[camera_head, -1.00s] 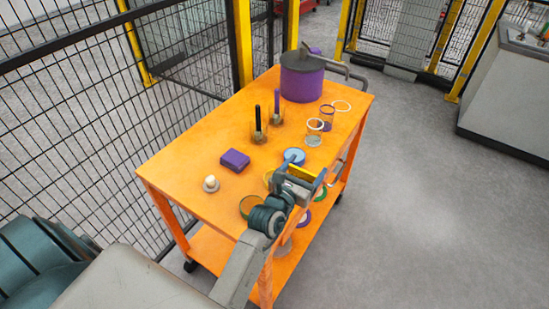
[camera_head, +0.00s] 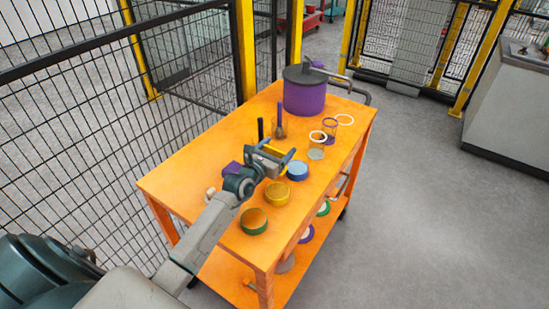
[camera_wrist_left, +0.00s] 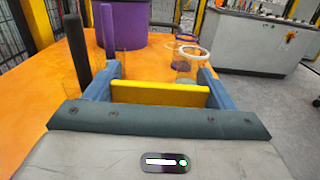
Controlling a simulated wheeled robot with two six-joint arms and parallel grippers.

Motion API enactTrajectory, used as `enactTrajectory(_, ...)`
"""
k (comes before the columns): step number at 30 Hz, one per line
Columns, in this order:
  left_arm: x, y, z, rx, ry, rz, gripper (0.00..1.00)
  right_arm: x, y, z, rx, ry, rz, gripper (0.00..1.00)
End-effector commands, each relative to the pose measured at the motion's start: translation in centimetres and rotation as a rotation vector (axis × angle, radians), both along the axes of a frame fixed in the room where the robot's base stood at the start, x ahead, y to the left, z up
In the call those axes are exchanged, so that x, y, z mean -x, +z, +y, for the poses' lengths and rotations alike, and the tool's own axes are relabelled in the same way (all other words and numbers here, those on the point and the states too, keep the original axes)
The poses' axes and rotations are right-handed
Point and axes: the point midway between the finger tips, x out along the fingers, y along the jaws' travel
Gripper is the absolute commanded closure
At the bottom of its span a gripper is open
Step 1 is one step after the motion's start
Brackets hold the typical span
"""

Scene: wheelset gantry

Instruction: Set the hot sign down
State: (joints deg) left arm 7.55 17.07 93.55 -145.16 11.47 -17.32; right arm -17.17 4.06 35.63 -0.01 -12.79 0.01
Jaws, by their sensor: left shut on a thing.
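The hot sign shows as a flat yellow plate (camera_head: 274,151) in the head view, with no lettering readable. It also shows in the left wrist view (camera_wrist_left: 160,93), lying crosswise between the fingers. My left gripper (camera_head: 273,158) is shut on this sign and holds it over the orange cart top (camera_head: 190,165). It also shows in the left wrist view (camera_wrist_left: 160,90). I cannot tell the exact height of the sign above the cart. My right gripper is not in view.
Round tins in blue (camera_head: 298,170), yellow (camera_head: 277,194) and green (camera_head: 254,222) stand near the cart's right edge. A purple pot (camera_head: 304,97) stands at the far end. A purple block (camera_head: 231,170) is partly hidden by my arm. Glass jars (camera_head: 316,145) stand beyond the blue tin.

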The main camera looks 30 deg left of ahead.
Motion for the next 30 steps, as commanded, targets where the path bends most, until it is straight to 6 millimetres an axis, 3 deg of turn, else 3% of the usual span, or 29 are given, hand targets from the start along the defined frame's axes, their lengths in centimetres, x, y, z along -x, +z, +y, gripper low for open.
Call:
enactTrajectory(4,-0.3,-0.2,1.3,-0.003,0.001,-0.001,0.46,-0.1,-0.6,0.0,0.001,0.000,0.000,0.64)
enactTrajectory(10,-0.3,-3.4,1.2,0.001,0.000,0.000,0.46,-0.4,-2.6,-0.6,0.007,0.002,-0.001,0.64)
enactTrajectory(15,-0.3,-3.6,1.2,0.000,0.000,-0.001,0.46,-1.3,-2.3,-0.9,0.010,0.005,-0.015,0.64)
enactTrajectory(24,-0.3,-4.0,1.2,0.001,0.000,0.000,0.46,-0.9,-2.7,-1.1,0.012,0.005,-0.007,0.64)
enactTrajectory(25,-0.3,-4.0,1.2,0.001,0.000,0.000,0.20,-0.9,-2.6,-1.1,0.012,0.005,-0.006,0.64)
enactTrajectory(26,-0.3,-3.9,1.2,0.001,0.000,0.000,0.14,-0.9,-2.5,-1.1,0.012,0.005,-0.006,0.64)
enactTrajectory(30,-0.3,-3.9,1.2,0.000,0.000,0.000,0.14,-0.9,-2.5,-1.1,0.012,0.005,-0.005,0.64)
